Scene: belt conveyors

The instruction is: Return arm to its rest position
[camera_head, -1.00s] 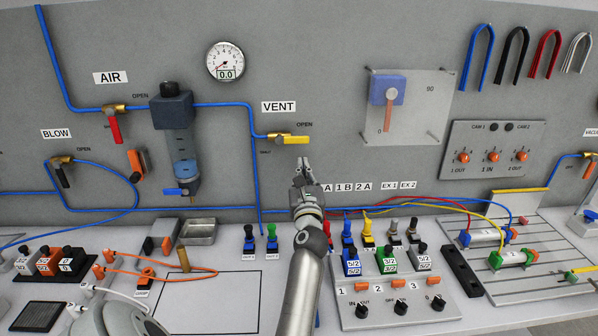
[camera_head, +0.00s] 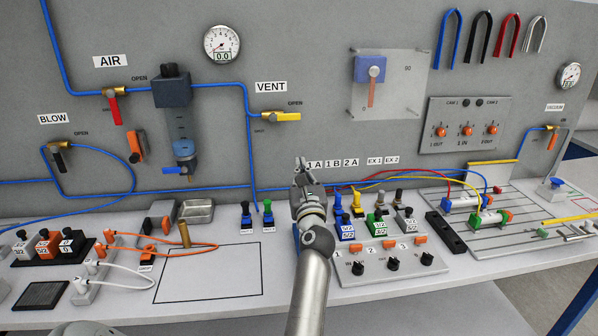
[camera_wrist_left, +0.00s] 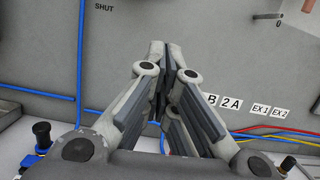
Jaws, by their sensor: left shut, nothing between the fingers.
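My left gripper (camera_head: 301,163) is shut and empty in the head view. It points up in front of the grey panel (camera_head: 320,70), below the yellow VENT lever (camera_head: 286,117), and is apart from it. In the left wrist view the two fingers (camera_wrist_left: 165,75) come together at their tips with nothing between them. The forearm (camera_head: 310,285) comes up from the bottom edge and hides part of the bench top. My right gripper is not in view.
A row of valves (camera_head: 376,226) on a control box (camera_head: 395,258) stands just right of my forearm. A metal tray (camera_head: 196,211) and orange hoses lie to the left. The outlined rectangle (camera_head: 208,275) is bare. A slotted plate with cylinders (camera_head: 478,217) is at the right.

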